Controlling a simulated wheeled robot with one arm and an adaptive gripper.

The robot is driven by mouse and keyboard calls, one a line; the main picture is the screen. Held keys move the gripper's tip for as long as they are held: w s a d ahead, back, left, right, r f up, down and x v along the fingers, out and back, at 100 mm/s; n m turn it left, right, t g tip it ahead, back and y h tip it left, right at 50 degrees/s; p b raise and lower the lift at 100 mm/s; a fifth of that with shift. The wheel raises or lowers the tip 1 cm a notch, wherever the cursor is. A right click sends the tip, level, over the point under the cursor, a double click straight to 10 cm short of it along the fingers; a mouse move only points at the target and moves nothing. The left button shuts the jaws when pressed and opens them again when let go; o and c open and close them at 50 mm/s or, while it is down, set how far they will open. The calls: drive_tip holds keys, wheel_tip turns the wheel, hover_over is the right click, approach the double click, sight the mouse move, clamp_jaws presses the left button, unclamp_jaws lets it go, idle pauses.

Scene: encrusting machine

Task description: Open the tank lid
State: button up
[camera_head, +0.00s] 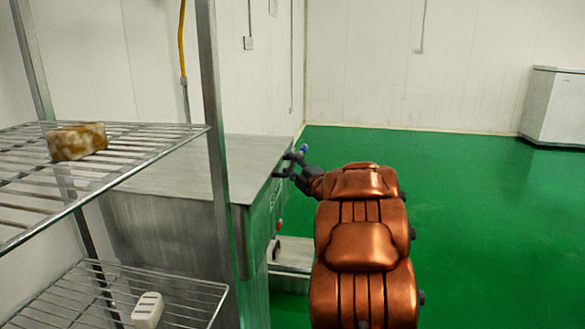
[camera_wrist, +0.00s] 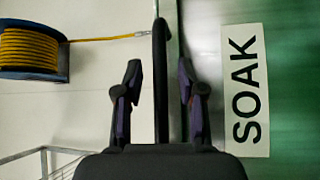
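The tank (camera_head: 165,235) is a grey steel box behind the wire rack, and its flat lid (camera_head: 175,165) lies level on top. My gripper (camera_head: 293,165) is at the right edge of the lid, at the end of my copper-coloured arm. In the wrist view, a dark bar-shaped handle (camera_wrist: 160,75) stands between the two fingers of my gripper (camera_wrist: 160,95). The fingers are spread, with a visible gap on each side of the handle. The handle's lower end is hidden behind the gripper body. A "SOAK" label (camera_wrist: 245,90) is to the right of the fingers.
A wire rack (camera_head: 100,160) stands at the left, with a brown-and-white block (camera_head: 76,141) on its upper shelf and a white object (camera_head: 147,310) below. A yellow hose reel (camera_wrist: 32,50) shows in the wrist view. The green floor (camera_head: 470,230) at right is clear.

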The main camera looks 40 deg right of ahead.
clamp_jaws()
idle(0.3)
idle(0.4)
